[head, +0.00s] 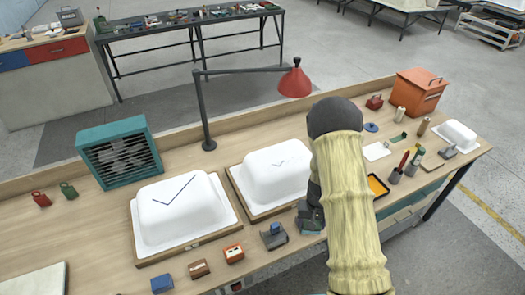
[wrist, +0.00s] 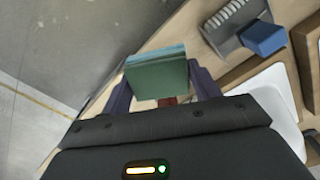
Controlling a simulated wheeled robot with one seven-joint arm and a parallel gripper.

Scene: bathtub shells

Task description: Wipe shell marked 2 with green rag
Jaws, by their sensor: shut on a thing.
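My gripper (wrist: 160,92) is shut on a block-shaped green rag (wrist: 157,73), which shows between its fingers in the wrist view. In the head view my gripper (head: 309,218) is mostly behind my arm, low by the front edge of the bench, and the rag is hidden. A white shell (head: 170,220) with a large dark angled line stands on a board at left. Another white shell (head: 265,185) with a smaller, fainter line stands in the middle, just left of my gripper. I cannot read a number on either. The rag appears apart from both shells.
A grey tool with a blue block (head: 274,236) lies left of my gripper. Orange (head: 234,253), brown (head: 199,268) and blue (head: 162,283) blocks line the front edge. A teal fan box (head: 120,152) stands behind the left shell.

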